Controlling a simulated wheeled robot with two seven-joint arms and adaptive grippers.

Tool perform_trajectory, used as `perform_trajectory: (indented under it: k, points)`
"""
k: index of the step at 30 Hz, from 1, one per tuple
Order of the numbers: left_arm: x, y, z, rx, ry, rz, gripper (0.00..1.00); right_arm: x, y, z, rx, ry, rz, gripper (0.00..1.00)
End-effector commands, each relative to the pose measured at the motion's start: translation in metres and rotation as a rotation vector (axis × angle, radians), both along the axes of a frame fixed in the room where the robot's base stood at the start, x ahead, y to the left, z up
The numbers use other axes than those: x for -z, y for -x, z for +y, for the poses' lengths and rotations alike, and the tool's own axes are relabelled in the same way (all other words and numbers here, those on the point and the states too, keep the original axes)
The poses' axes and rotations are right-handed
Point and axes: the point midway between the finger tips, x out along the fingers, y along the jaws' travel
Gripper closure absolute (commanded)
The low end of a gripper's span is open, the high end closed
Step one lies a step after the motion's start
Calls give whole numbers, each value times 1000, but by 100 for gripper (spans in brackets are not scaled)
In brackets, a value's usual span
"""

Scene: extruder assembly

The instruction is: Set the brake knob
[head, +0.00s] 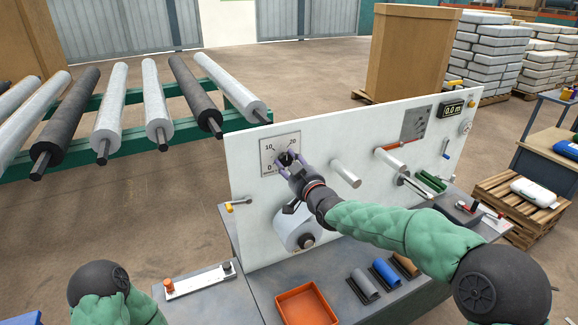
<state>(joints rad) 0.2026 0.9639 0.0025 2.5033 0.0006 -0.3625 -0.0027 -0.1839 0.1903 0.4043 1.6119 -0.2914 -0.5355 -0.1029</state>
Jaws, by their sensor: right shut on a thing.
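The brake knob (288,158) is a small dark knob on a white dial plate (267,148) at the left of the upright panel. The plate carries a scale with the marks 0, 10 and 20. My right gripper (289,160) reaches in from the right and is shut on the knob, one finger on each side. The fingers hide part of the knob and of the scale, so I cannot tell its exact setting. My left arm shows only in part at the lower left, and its gripper is out of view.
A white roll (296,229) sits on the panel below my right gripper. On the bench are an orange tray (304,307), several small rolls (384,274) and a white strip (197,281). A small display (453,109) is at upper right.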

Motion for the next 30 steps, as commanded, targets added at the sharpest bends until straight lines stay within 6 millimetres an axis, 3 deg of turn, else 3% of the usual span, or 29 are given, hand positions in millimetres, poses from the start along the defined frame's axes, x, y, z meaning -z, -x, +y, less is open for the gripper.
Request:
perform_trajectory:
  k: [1,2,3,30]
  points:
    - [0,0,0,0,0,0,60,2,0,0,-1,1,4,83]
    - [0,0,0,0,0,0,60,2,0,0,-1,1,4,51]
    - [0,0,0,0,0,0,60,2,0,0,-1,2,3,40]
    - [11,0,0,0,0,0,60,0,6,-2,0,2,-2,40]
